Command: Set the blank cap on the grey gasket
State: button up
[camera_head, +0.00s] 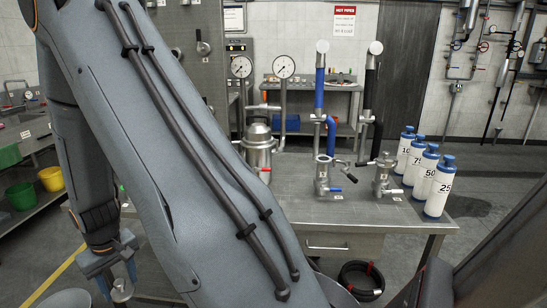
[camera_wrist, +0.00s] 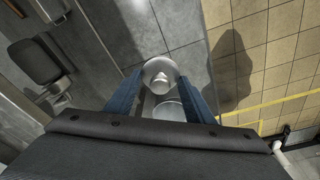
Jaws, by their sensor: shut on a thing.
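My gripper (camera_head: 112,284) hangs at the lower left of the head view, away from the workbench. Its blue fingers show in the wrist view (camera_wrist: 162,88), closed on the blank cap (camera_wrist: 160,72), a round silvery piece with a knob. The cap also shows as a small shiny metal piece (camera_head: 122,291) in the head view. I cannot make out the grey gasket in either view. Two metal fittings stand on the bench, the left one (camera_head: 322,175) with a blue hose and the right one (camera_head: 384,175) with a black hose.
The metal bench (camera_head: 300,207) holds a steel vessel (camera_head: 259,150) and several numbered white bottles with blue caps (camera_head: 437,190). Two gauges (camera_head: 284,67) stand behind. Green and yellow bins (camera_head: 51,178) sit on a shelf at left. A coiled hose (camera_head: 361,281) lies under the bench.

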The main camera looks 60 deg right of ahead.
aim_at(324, 158)
jog(key=z, duration=1.55)
